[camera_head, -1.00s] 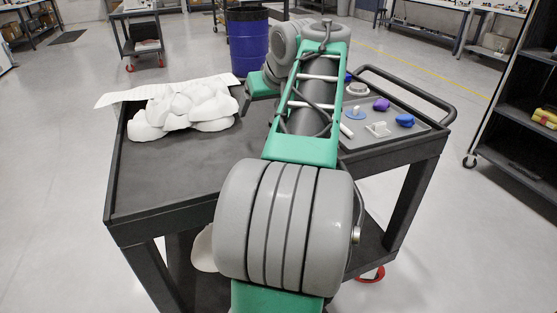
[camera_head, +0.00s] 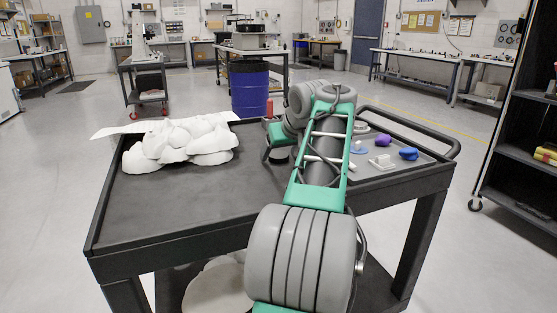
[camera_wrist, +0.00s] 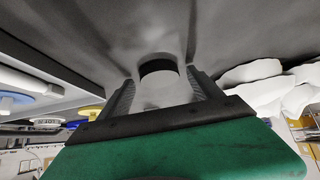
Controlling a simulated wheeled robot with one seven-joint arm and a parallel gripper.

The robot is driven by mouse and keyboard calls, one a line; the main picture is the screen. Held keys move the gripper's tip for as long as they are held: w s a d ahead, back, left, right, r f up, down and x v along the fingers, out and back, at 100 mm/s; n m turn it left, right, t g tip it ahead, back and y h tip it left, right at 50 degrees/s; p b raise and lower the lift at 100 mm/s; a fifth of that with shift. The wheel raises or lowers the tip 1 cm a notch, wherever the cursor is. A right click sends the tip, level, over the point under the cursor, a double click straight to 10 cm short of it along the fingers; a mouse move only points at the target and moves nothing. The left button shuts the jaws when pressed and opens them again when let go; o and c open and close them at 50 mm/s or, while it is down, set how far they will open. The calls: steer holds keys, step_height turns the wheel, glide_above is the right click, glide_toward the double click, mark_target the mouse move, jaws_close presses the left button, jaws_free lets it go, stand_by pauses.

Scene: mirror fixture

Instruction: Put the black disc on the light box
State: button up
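My gripper (camera_wrist: 160,78) is in the wrist view with its two dark ribbed fingers apart, close to the dark cart surface. Between the fingers is a pale rounded shape with a black curved band (camera_wrist: 158,67). The band may be the black disc's edge; I cannot tell whether the fingers touch it. In the head view my gripper (camera_head: 279,155) is small, pointing down over the back part of the cart, left of the grey board, and its fingertips are unclear. I cannot make out which thing is the light box.
The black cart (camera_head: 190,213) has a raised rim. White crumpled lumps (camera_head: 180,143) lie at its back left. A grey board (camera_head: 405,178) at right holds a blue piece (camera_head: 409,153), a purple piece (camera_head: 383,139) and pale fittings. The cart's front left is clear. A shelf (camera_head: 520,155) stands right.

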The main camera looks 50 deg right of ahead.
steer(key=shift+r, duration=0.1)
steer(key=c, duration=1.5)
